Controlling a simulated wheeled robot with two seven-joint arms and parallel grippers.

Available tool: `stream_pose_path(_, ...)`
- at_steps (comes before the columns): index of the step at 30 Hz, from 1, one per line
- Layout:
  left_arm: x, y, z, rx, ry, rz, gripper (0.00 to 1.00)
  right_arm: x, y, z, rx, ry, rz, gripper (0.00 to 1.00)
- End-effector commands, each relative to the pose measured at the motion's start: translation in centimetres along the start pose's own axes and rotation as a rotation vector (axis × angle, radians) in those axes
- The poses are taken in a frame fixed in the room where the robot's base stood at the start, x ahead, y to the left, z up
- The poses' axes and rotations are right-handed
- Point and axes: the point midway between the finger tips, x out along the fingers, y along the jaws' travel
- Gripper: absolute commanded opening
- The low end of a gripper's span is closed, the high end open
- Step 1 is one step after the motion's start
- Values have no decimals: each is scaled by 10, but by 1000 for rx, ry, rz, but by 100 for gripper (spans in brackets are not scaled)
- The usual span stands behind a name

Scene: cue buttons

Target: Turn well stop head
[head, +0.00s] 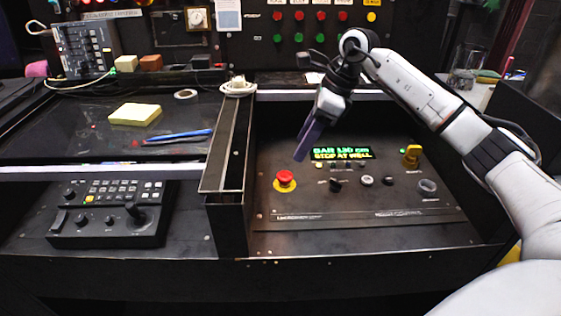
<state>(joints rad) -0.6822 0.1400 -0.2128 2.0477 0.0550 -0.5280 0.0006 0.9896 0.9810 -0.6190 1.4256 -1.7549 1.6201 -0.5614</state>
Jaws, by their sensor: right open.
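A red mushroom-shaped stop head (285,178) on a yellow ring sits at the left of the sloped black control panel (330,215). A small lit display (342,153) on the panel seems to read "BAR 130 cm" and "STOP AT WELL". My right gripper (306,141) reaches in from the right, pointing down, above and slightly right of the red head. It is open and holds nothing; a gap shows between it and the head. My left gripper is out of view.
A raised black divider (231,150) stands left of the panel. A keypad with joystick (110,213) is further left. Red and green buttons line the back wall.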

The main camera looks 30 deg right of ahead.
Motion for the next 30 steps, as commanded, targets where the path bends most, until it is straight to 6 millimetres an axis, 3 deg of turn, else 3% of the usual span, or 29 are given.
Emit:
stream_pose_path(6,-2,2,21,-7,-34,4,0,42,2,0,-1,-1,5,51)
stream_pose_path(15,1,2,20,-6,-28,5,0,86,1,1,1,-3,4,51)
stream_pose_path(27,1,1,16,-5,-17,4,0,93,2,1,-1,-4,3,51)
stream_pose_path(30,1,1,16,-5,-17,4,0,93,2,1,-1,-4,3,34)
